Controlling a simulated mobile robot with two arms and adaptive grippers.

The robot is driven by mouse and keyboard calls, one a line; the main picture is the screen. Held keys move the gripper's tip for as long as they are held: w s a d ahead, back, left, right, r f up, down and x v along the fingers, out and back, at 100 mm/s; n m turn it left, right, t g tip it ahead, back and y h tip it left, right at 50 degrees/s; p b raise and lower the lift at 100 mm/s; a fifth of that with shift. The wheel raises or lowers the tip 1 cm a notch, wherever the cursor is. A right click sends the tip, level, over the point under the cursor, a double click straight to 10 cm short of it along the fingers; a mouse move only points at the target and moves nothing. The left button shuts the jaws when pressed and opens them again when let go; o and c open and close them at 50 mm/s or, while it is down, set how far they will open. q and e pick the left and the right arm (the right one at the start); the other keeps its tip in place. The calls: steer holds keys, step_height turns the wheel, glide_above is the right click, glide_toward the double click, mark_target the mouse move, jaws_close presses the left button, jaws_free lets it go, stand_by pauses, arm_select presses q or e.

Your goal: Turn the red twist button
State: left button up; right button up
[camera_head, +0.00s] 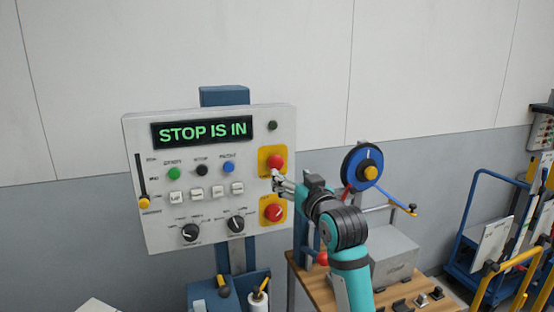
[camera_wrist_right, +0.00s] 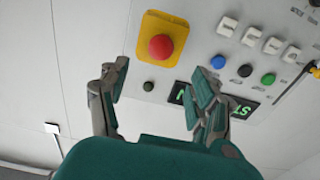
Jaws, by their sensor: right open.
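The control panel (camera_head: 210,240) carries a red mushroom button (camera_head: 275,161) on a yellow plate at its upper right. In the right wrist view this red button (camera_wrist_right: 161,47) shows whole, ahead of the fingertips and centred between them. A second red knob (camera_head: 272,212) with a pale mark sits on a lower yellow plate. My right gripper (camera_head: 279,180) is open and empty, just below the upper button in the head view. In the right wrist view the gripper (camera_wrist_right: 160,72) has its fingers spread wide, apart from the button. My left gripper is not seen.
Several small buttons, white switches and two black dials (camera_head: 190,232) fill the panel. Carts (camera_head: 490,245) stand at far right. The wall above is bare.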

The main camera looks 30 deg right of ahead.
mark_target(278, 163)
steer(key=p+x, duration=0.3)
steer(key=x, duration=0.8)
steer(key=shift+a, duration=0.1)
steer(key=shift+c, duration=0.3)
steer(key=c, duration=1.1)
steer(key=shift+r, duration=0.1)
steer(key=m+p, duration=0.1)
steer(key=m, duration=0.2)
steer(key=shift+p, duration=0.3)
steer(key=shift+m+p, duration=0.85)
steer(key=shift+m, duration=1.55)
steer(key=shift+d, duration=0.2)
steer(key=o, duration=1.2)
steer(key=shift+c, duration=0.2)
